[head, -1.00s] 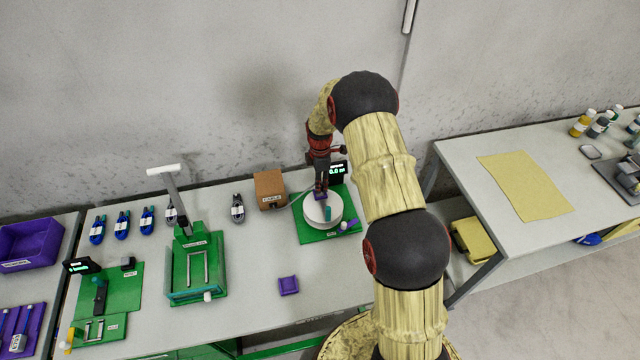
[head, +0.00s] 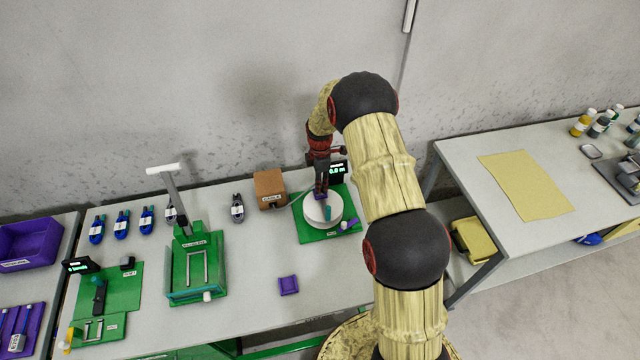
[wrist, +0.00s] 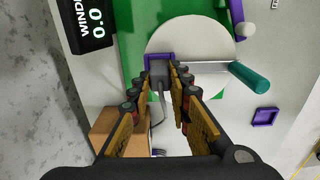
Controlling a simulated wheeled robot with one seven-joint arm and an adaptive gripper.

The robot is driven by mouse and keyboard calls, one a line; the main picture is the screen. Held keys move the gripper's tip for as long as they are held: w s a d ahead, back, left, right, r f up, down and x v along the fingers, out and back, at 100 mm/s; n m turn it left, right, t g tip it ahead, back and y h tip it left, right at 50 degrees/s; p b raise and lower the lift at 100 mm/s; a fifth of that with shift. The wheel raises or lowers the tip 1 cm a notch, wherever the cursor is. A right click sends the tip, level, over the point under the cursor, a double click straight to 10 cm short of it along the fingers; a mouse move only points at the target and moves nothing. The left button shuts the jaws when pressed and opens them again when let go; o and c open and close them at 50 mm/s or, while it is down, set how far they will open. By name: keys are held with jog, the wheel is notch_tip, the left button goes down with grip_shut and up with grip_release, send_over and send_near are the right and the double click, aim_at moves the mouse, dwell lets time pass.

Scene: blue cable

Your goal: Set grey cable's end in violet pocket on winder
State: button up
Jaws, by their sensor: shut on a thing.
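The winder's white disc (head: 332,216) sits on a green base (head: 312,236), and the disc also fills the upper middle of the wrist view (wrist: 190,38). The violet pocket (wrist: 149,58) is a small bracket at the disc's edge. My gripper (wrist: 159,84) is shut on the grey cable's end (wrist: 157,70), a dark grey block. The block is at the pocket's open side, seemingly between its walls; whether it is fully seated I cannot tell. The thin grey cable (wrist: 154,116) trails back from it. In the head view my gripper (head: 321,190) hides the pocket.
A brown box (head: 270,188) stands left of the winder, and a small display (head: 337,170) stands behind it. The winder's crank has a teal handle (wrist: 250,77). A violet tray (head: 288,285) lies in front on the table. A green stand (head: 195,265) is further left.

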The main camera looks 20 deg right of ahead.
jog(key=shift+f+b, duration=0.65)
jog(key=shift+f, duration=0.4)
dwell(0.5)
jog(key=o, duration=1)
jog(key=shift+c, duration=0.2)
jog(key=shift+r, duration=0.1)
jog(key=shift+r+p, duration=1.95)
jog(key=shift+r, duration=2)
